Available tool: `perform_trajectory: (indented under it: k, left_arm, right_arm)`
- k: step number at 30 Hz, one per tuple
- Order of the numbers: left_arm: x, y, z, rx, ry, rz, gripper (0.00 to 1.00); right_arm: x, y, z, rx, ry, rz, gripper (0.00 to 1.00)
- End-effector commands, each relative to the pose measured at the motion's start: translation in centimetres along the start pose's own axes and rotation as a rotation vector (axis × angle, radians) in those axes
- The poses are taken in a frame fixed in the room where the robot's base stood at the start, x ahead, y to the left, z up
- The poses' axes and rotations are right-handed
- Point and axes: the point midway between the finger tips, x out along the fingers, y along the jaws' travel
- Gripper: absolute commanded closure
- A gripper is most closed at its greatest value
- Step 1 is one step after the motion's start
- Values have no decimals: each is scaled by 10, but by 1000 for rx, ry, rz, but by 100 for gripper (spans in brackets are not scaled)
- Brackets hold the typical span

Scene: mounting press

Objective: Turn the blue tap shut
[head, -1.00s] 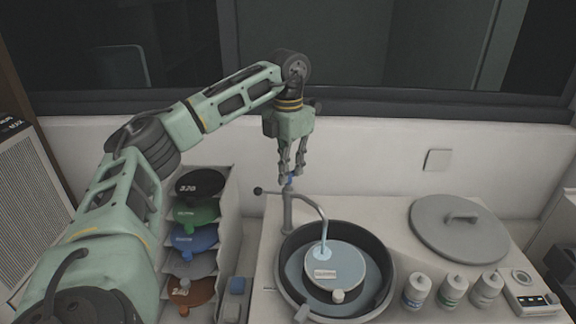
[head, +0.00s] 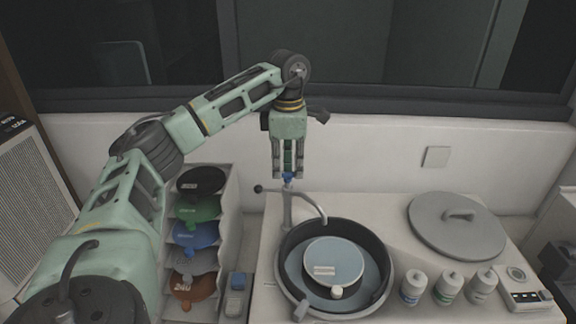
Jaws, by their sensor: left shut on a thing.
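The blue tap (head: 288,177) is a small blue knob on top of a grey swan-neck faucet (head: 287,208). Only a little of the knob shows under my fingers. My left gripper (head: 288,175) points straight down over it, with its fingers shut on the blue tap. The faucet's spout curves right and ends above a dark round basin (head: 381,252). No water shows below the spout. My right gripper is not in view.
A grey disc with a small label (head: 335,262) lies in the basin. A round grey lid (head: 457,240) and several small bottles (head: 414,286) are to the right. A rack of coloured discs (head: 197,236) stands left. A black-knobbed lever (head: 258,188) juts left from the faucet.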

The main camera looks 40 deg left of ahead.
Motion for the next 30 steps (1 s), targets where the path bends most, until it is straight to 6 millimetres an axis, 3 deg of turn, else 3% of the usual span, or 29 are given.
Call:
perform_trajectory:
  k: [19, 20, 26, 30]
  left_arm:
    - [-2, 1, 0, 52, -2, 4, 100]
    - [-2, 1, 0, 52, -2, 4, 91]
    - [-1, 1, 0, 51, -2, 3, 73]
    - [-1, 0, 0, 51, -1, 2, 73]
  right_arm:
    - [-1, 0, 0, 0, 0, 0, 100]
    - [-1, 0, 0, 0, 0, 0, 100]
    - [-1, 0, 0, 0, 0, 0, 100]
    - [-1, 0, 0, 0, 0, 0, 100]
